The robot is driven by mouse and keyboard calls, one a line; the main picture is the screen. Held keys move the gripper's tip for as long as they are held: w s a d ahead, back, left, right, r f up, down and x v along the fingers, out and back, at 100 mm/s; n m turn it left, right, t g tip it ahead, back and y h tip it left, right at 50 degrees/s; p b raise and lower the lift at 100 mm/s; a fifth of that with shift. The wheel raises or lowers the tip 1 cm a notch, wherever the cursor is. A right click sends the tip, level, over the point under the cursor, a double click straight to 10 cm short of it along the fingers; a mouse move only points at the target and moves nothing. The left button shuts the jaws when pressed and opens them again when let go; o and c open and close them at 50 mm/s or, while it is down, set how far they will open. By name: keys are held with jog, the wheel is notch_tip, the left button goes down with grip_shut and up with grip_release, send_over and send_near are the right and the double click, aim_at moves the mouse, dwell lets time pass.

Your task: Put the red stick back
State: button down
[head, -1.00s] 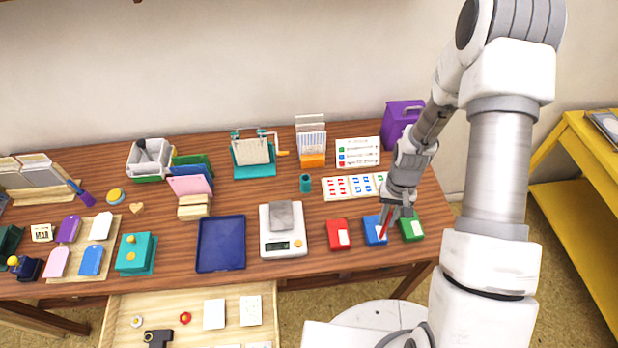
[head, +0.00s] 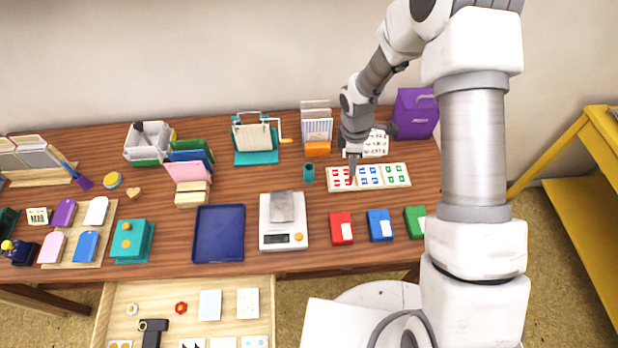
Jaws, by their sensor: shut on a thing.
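My gripper (head: 353,162) is shut on the red stick (head: 351,178), which is mostly hidden and shows only as a small reddish tip below the fingers. It hangs over the red-marked left part of the cream stamp board (head: 398,181). I cannot tell if the tip touches the board. A small teal cup (head: 308,174) stands just left of the board. The red inkpad (head: 341,229), blue inkpad (head: 380,226) and green inkpad (head: 415,223) sit in a row near the table's front edge. My arm partly covers the green one.
A legend card (head: 376,146) stands behind my gripper, partly hidden. An orange-based rack (head: 317,148) is behind the cup, and a purple box (head: 416,116) is at the back right. A scale (head: 284,238) and blue tray (head: 220,234) are to the left.

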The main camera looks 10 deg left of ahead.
jog(key=w+a+r+n+b, duration=0.1)
jog(key=w+a+r+n, duration=0.1)
jog(key=a+n, duration=0.55)
jog(key=w+a+r+n+b, duration=0.15)
jog(key=a+n, duration=0.35)
jog(key=n, duration=0.6)
notch_tip(320, 180, down, 9)
jog(key=p, duration=0.1)
jog(key=shift+w+r+y, duration=0.15)
jog(key=shift+w+y, duration=0.25)
jog(key=shift+d, duration=0.1)
jog(key=shift+f, duration=0.25)
jog(key=c, duration=0.9)
grip_release()
jog(key=shift+r, duration=0.1)
jog(key=shift+o, duration=0.2)
